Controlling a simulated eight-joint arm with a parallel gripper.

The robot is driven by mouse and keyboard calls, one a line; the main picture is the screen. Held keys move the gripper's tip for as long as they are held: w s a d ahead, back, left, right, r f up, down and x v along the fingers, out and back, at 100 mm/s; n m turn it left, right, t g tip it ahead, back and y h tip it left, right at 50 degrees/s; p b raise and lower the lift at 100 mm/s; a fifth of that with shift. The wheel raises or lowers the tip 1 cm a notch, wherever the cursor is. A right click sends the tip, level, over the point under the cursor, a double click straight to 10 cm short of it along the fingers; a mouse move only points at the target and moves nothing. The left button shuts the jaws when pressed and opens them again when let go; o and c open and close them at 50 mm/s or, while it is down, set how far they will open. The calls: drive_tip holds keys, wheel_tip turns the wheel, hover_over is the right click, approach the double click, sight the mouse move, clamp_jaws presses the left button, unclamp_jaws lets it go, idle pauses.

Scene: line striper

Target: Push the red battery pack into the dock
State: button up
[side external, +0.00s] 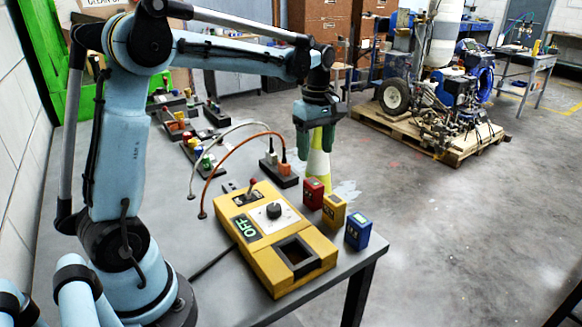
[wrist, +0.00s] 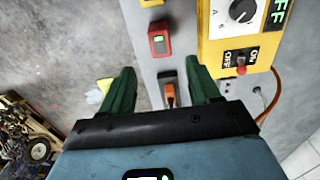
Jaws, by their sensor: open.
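The red battery pack (side external: 313,192) stands upright on the grey table near its right edge. It also shows in the wrist view (wrist: 160,41), ahead of my fingers and apart from them. The dock (side external: 299,256) is the dark square opening in the front end of the yellow control box, and it looks empty. My gripper (side external: 317,150) hangs above the table's far right edge, beyond the red pack and higher than it. In the wrist view its two green fingers (wrist: 160,70) are spread with nothing held between them.
A yellow pack (side external: 333,211) and a blue pack (side external: 358,232) stand in a row nearer than the red one. The yellow box (side external: 250,225) carries a knob, a lever and an OFF sign. An orange plug (wrist: 169,95) with its cable lies below my gripper.

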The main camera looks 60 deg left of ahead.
sight(314, 182)
drive_tip(key=shift+f, duration=4.9)
drive_tip(key=shift+c, duration=0.3)
drive_tip(key=c, duration=0.9)
drive_tip(key=shift+c, duration=0.2)
drive_tip(key=shift+r, duration=0.7)
drive_tip(key=shift+r, duration=1.8)
